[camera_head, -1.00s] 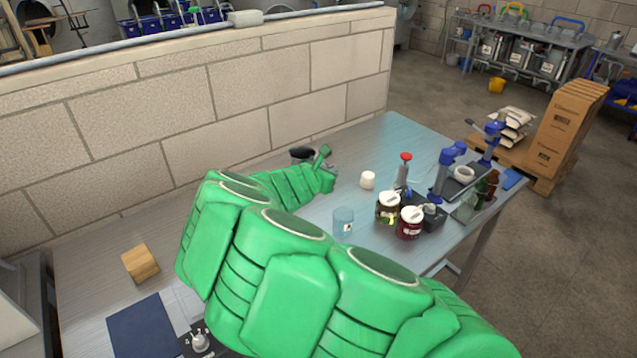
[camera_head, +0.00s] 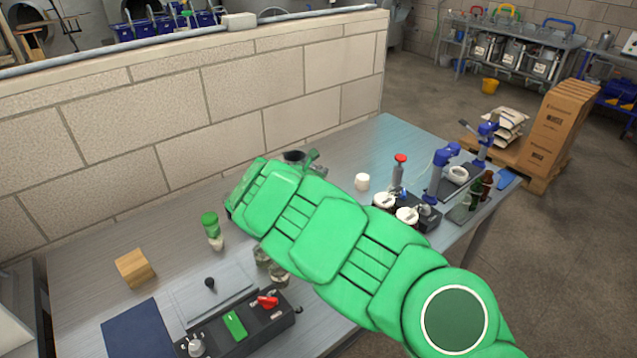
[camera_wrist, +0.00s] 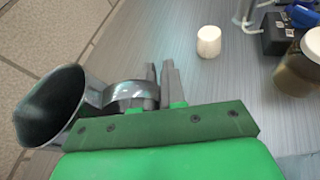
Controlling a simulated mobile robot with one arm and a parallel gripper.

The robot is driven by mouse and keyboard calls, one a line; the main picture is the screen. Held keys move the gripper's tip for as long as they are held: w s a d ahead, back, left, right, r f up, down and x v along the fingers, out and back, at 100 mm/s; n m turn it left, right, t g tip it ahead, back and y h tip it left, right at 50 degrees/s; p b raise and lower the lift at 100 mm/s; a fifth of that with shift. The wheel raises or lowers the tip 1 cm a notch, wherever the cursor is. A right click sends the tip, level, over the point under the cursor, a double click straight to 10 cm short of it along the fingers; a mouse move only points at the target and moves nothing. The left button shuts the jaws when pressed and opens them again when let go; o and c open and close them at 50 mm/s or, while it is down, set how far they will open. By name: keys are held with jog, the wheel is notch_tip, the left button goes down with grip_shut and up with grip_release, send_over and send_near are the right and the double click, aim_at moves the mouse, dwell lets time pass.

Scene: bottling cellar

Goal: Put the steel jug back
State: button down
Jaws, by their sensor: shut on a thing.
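The steel jug (camera_wrist: 50,100) is at the left of the wrist view, its dark, wide mouth showing. My gripper (camera_wrist: 158,72) is shut on the jug's curved band handle, between the jug body and the fingertips. In the head view the dark mouth of the jug (camera_head: 294,156) shows past the end of my green arm, close to the block wall. My gripper (camera_head: 310,158) is mostly hidden there by my arm. I cannot tell how far the jug is above the table.
A white cup-like piece (camera_head: 362,181) stands right of the gripper. Lidded jars (camera_head: 406,216) and a blue-handled device (camera_head: 444,165) are farther right. A green-capped bottle (camera_head: 211,228), wooden block (camera_head: 134,268) and black control box (camera_head: 240,328) are at left. The wall (camera_head: 230,95) borders the table.

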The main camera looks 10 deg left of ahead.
jog(key=shift+w+a+f, duration=0.2)
jog(key=shift+w+f, duration=0.25)
jog(key=shift+f, duration=0.15)
jog(key=shift+w+a+f, duration=0.15)
jog(key=shift+w+f, duration=0.3)
jog(key=shift+f, duration=0.1)
jog(key=shift+w+f, duration=0.15)
jog(key=shift+f, duration=1.55)
jog(key=shift+f, duration=0.1)
jog(key=c, duration=1.2)
grip_release()
jog(key=shift+s+a+r, duration=0.25)
jog(key=shift+s+r, duration=0.1)
jog(key=shift+s, duration=0.05)
jog(key=v, duration=1.1)
